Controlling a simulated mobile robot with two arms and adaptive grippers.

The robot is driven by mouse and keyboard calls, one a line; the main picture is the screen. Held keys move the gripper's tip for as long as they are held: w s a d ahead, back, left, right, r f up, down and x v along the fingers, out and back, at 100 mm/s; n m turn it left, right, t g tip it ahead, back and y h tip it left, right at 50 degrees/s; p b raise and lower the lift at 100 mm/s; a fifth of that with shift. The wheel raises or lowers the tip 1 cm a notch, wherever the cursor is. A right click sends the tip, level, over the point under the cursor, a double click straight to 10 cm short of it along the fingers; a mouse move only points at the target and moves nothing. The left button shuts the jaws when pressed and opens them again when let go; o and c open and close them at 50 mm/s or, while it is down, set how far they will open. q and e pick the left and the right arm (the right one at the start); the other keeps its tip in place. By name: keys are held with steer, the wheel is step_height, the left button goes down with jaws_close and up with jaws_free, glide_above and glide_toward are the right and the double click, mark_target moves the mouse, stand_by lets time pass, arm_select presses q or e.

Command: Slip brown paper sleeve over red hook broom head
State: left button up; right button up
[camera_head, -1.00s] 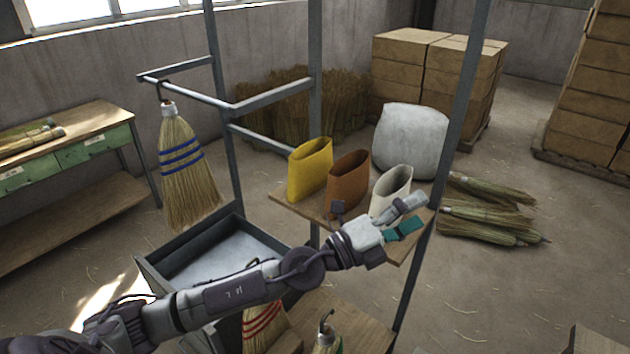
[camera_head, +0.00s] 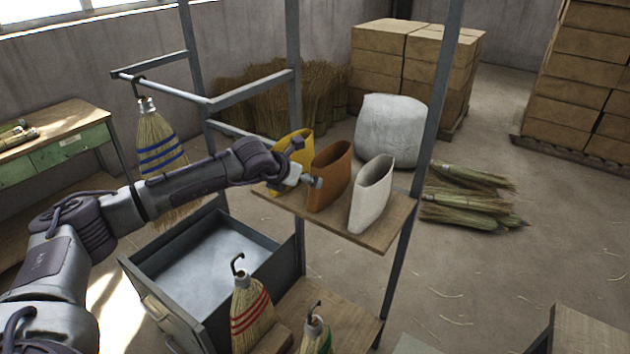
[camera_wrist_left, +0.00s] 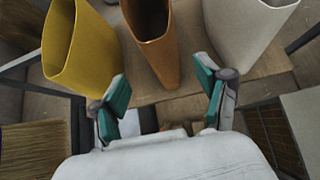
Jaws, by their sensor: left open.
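The brown paper sleeve (camera_head: 331,178) stands upright, open end up, on a small wooden shelf (camera_head: 377,232), between a yellow sleeve (camera_head: 301,143) and a white sleeve (camera_head: 371,195). In the left wrist view the brown sleeve (camera_wrist_left: 157,50) lies ahead, between and beyond the fingers. My left gripper (camera_wrist_left: 163,100) is open and empty, apart from the sleeve; in the head view it (camera_head: 308,180) is beside the brown sleeve's left side, partly covering the yellow one. The red-banded broom head (camera_head: 249,312) with a dark hook on top stands upright on the lower wooden surface. My right gripper is not in view.
A blue-banded broom (camera_head: 158,142) hangs by its hook from the rail, partly behind my left arm. A green-banded broom (camera_head: 315,335) stands low in front. An open grey drawer (camera_head: 190,275) is left of the red broom. Metal frame posts (camera_head: 437,110) flank the shelf.

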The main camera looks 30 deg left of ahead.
mark_target(314, 171)
arm_select(q)
steer(key=b+x, duration=0.1)
steer(key=x, duration=0.3)
steer(key=shift+d+f, duration=0.1)
steer(key=shift+f, duration=0.25)
steer(key=b+x, duration=0.3)
steer(key=shift+w, duration=0.15)
steer(key=shift+w+f+b, duration=0.2)
steer(key=shift+w+b, duration=0.3)
steer(key=shift+b, duration=0.15)
steer(key=c, duration=0.9)
steer(key=shift+r+p, duration=0.35)
steer(key=shift+r, duration=1.25)
